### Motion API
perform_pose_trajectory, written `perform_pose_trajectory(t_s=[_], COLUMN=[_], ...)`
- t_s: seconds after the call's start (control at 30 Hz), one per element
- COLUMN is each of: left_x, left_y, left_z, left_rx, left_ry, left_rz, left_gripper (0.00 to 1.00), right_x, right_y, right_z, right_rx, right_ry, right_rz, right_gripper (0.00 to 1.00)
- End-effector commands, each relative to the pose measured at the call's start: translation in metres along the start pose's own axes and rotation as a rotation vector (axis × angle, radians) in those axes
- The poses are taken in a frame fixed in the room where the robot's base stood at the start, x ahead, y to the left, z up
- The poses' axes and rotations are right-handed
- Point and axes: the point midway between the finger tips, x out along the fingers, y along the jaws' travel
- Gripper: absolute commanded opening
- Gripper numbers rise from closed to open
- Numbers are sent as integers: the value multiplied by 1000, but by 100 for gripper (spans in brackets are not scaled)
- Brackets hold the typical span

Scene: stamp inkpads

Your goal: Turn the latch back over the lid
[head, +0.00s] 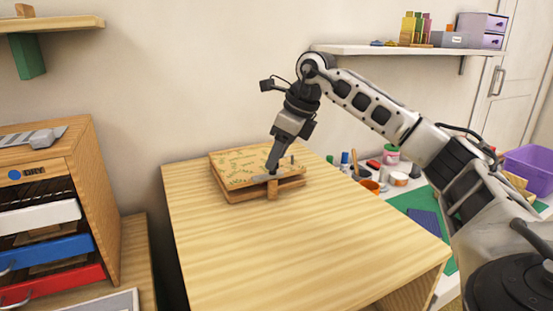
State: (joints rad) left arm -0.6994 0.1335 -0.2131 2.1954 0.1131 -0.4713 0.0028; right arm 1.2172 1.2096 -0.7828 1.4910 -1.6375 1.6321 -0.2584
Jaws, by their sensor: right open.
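A flat wooden box with a patterned lid (235,164) lies on the light wooden table. A grey metal latch piece (262,178) shows at the lid's front edge, above a small wooden block (272,189) on the box's front. My right gripper (271,168) points down at the front part of the lid, right at the latch, and hides part of it. Its fingers are too small to show whether they touch the latch. A short dark peg (292,159) stands to the right of the gripper. My left gripper is not in view.
The wooden table (300,250) is clear in front of the box. A drawer cabinet (90,190) stands at the left. Jars and cups (390,165) crowd a work surface behind my right arm, and a shelf (390,50) hangs above.

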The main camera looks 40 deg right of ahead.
Motion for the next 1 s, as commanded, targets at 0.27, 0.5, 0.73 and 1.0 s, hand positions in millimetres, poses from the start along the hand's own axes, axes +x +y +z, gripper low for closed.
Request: perform_pose_trajectory(t_s=[0.27,0.5,0.73,1.0], left_x=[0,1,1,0], left_y=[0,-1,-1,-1], left_z=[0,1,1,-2], left_rx=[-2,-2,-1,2], left_ry=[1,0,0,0], left_rz=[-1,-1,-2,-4], left_gripper=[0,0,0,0], right_x=[12,12,12,11], right_y=[0,0,0,1], right_z=[0,0,0,0], right_rx=[0,0,1,46], right_ry=[-1,-1,-1,0], right_rz=[0,0,0,-19], right_gripper=[47,30,2,2])
